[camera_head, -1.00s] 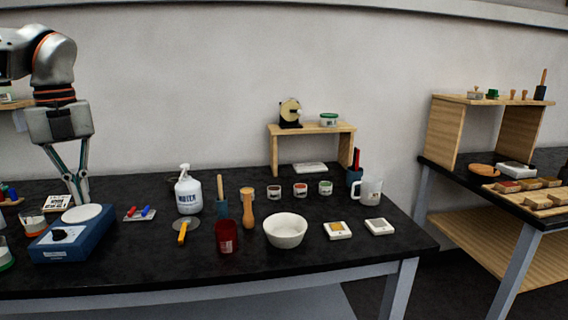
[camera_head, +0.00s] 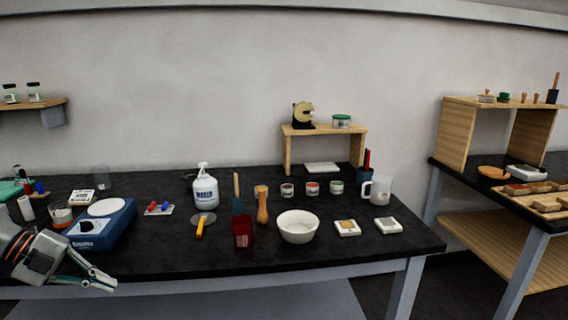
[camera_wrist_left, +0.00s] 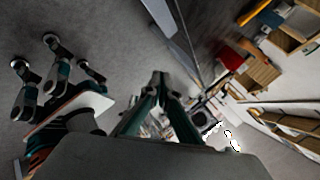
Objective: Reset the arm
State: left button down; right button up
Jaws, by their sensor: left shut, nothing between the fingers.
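My left gripper (camera_head: 104,284) is low at the left of the head view, in front of the black table's front edge. It is shut and empty, with its fingers pointing right. In the left wrist view its fingers (camera_wrist_left: 158,80) meet at their tips, with grey floor beyond them. My right gripper is in neither view.
The black table (camera_head: 330,262) carries a blue hot plate (camera_head: 100,232), a white bottle (camera_head: 205,192), a red beaker (camera_head: 242,232), a white bowl (camera_head: 297,227) and a mug (camera_head: 380,190). A second table with a wooden shelf (camera_head: 457,135) stands right.

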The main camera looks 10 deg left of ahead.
pick_arm(q)
jog(key=s+d+f+n+t+y+p, duration=0.1)
jog(key=s+d+f+n+t, duration=0.25)
jog(key=f, duration=0.35)
jog(key=s+d+f+n+t+y, duration=0.1)
jog(key=s+d+f+n+t, duration=0.15)
jog(key=f+n, duration=0.35)
jog(key=s+d+f+n+t+y+p, duration=0.1)
jog(key=s+d+f+n+t, duration=0.2)
jog(key=f, duration=0.5)
jog(key=s+d+f+n+g+y, duration=0.1)
jog(key=s+d+f+n, duration=0.1)
jog(key=d, duration=0.5)
jog(key=s+d+f+n+g+y, duration=0.1)
jog(key=s+d+f+n, duration=0.2)
jog(key=d, duration=0.3)
jog(key=s+d+f+n+g+p, duration=0.1)
jog(key=s+d+f+n, duration=0.2)
jog(key=d, duration=0.4)
jog(key=shift+d+f+y, duration=0.3)
jog(key=shift+y, duration=0.1)
